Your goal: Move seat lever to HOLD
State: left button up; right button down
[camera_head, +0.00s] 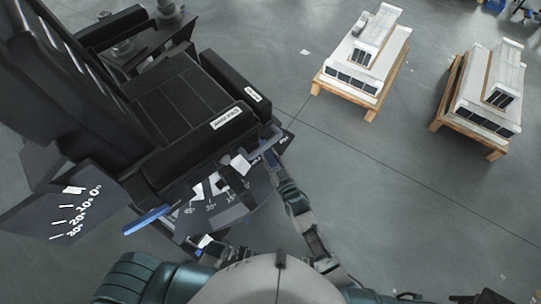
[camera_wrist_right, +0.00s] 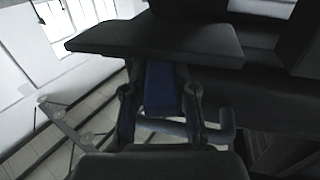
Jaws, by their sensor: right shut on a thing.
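The black seat (camera_head: 175,105) stands at the left of the head view, with marked dark side panels facing me. My right gripper (camera_head: 270,154) is at the seat's front right corner, shut on a blue lever part beside a grey bent bar (camera_head: 262,141). In the right wrist view the blue lever (camera_wrist_right: 163,88) sits between the two dark fingers of my right gripper (camera_wrist_right: 160,105), and the grey bar (camera_wrist_right: 190,131) crosses below it. The lever's markings near the gripper are too small to read, so its setting cannot be told.
A second blue lever (camera_head: 149,219) sticks out at the seat's lower left, near a panel with angle marks (camera_head: 68,212). Two white model buildings on wooden pallets (camera_head: 345,94) (camera_head: 466,137) stand at the right.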

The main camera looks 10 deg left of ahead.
jog(key=shift+r, duration=0.1)
jog(key=c, duration=0.9)
grip_release()
jog(key=shift+s+d, duration=0.15)
jog(key=shift+s, duration=0.1)
jog(key=v, duration=1.1)
jog(key=shift+s+d, duration=0.1)
